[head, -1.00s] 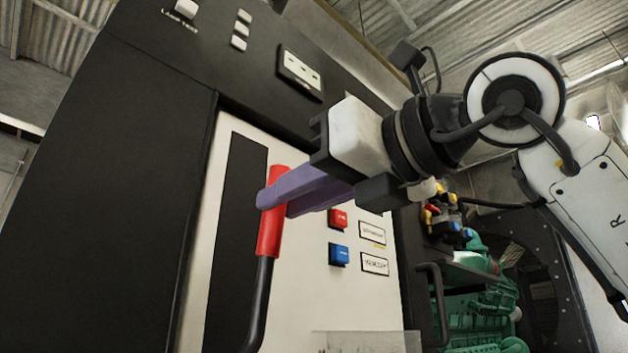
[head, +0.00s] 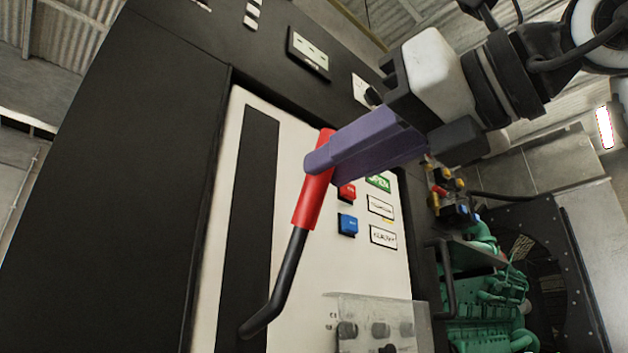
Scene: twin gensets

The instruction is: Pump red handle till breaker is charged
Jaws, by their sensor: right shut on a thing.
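The red handle (head: 313,205) is the grip of a black lever (head: 283,280) on the white breaker panel (head: 225,235). The lever leans up and to the right, out from a black vertical strip (head: 245,215). My right gripper (head: 325,160) comes in from the upper right, its purple fingers shut on the red handle near its top. Right of the handle are a red button (head: 347,191), a blue button (head: 348,225), a green "OPEN" label (head: 378,182) and small white labels. My left gripper is not in view.
A dark cabinet (head: 130,190) surrounds the panel. A clear cover over several knobs (head: 375,322) sits at the panel's lower right. A green engine (head: 485,300) and a black bar handle (head: 440,280) are to the right.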

